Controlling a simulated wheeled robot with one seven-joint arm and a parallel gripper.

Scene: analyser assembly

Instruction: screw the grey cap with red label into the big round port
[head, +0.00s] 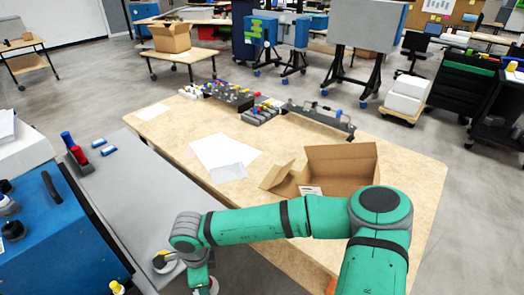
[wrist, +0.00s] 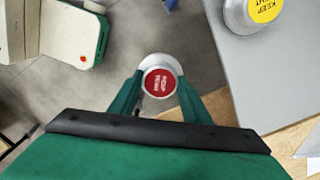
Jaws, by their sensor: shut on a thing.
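My gripper (wrist: 160,92) is shut on the grey cap with red label (wrist: 159,82) in the wrist view. The label faces the camera and the two green fingers grip the cap's sides, held over the floor beside the grey bench. In the head view the cap (head: 213,286) shows only partly at the bottom edge, below my wrist. The blue analyser (head: 62,240) stands at the left of the head view, with dark round fittings (head: 13,230) on it. I cannot tell which of these, if any, is the big round port. No port shows in the wrist view.
A grey cap with yellow label (wrist: 262,12) sits on the grey bench (wrist: 280,70), right of my gripper. Red and blue pieces (head: 78,153) stand farther back on it. The wooden table (head: 160,129) holds an open cardboard box (head: 340,165), papers and racks.

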